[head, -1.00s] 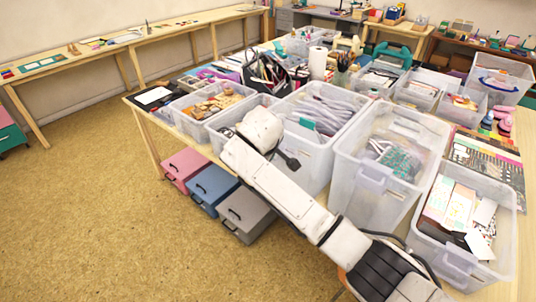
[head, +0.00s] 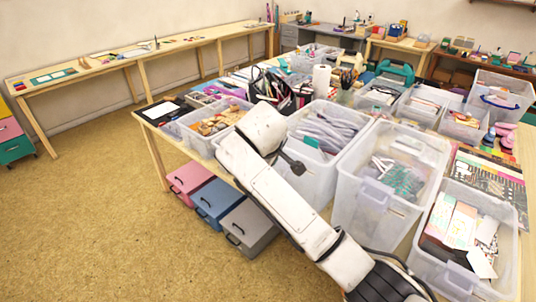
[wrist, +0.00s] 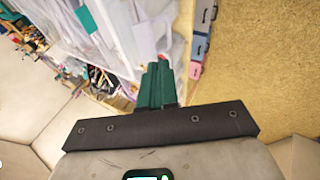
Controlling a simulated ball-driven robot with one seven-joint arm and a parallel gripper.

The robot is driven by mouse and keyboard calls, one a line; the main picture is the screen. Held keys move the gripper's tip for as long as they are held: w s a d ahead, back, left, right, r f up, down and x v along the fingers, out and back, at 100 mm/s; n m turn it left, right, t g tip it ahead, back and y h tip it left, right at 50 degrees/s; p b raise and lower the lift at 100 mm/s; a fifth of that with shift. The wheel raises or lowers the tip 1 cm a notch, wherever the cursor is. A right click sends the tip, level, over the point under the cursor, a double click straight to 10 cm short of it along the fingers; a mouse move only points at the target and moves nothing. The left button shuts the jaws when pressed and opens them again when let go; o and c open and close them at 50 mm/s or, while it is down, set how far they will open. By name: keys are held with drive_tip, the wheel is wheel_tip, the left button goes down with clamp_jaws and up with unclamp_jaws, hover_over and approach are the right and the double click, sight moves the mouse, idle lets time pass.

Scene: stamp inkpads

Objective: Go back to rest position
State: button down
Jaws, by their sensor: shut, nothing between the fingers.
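In the wrist view my gripper (wrist: 155,88) shows its two green fingers side by side and closed, with nothing between them. Clear bins, a shelf edge and the floor show beyond the fingers, and I see no contact with them. In the head view my white arm reaches up from the bottom edge in front of the bins. It is bent at a rounded white joint. I cannot make out the fingers clearly in that view.
A wooden table holds clear bins, including one with grey cables (head: 329,130) and one with papers (head: 447,264). Pink (head: 190,182), blue (head: 216,200) and grey (head: 247,226) drawer boxes stand below it. The floor (head: 90,220) at left is open.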

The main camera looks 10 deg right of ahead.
drive_tip(key=a+v, duration=0.1)
drive_tip(key=v, duration=0.4)
drive_tip(key=s+d+f+m+g+y, duration=0.2)
drive_tip(key=s+f, duration=0.8)
drive_tip(key=s+d+f+m+g+y, duration=0.1)
drive_tip(key=s+d+f+m, duration=0.15)
drive_tip(key=s+f, duration=0.75)
drive_tip(key=s+d+f+m+g, duration=0.1)
drive_tip(key=s+d+f, duration=0.1)
drive_tip(key=s, duration=0.6)
drive_tip(key=s+d+f+m, duration=0.2)
drive_tip(key=s+d, duration=0.2)
drive_tip(key=s, duration=0.5)
drive_tip(key=s+d+f+m+g, duration=0.1)
drive_tip(key=s+d, duration=0.3)
drive_tip(key=s, duration=0.4)
drive_tip(key=shift+s+f+m+g+b, duration=0.2)
drive_tip(key=shift+f+m+g+b, duration=0.1)
drive_tip(key=shift+f+m, duration=0.45)
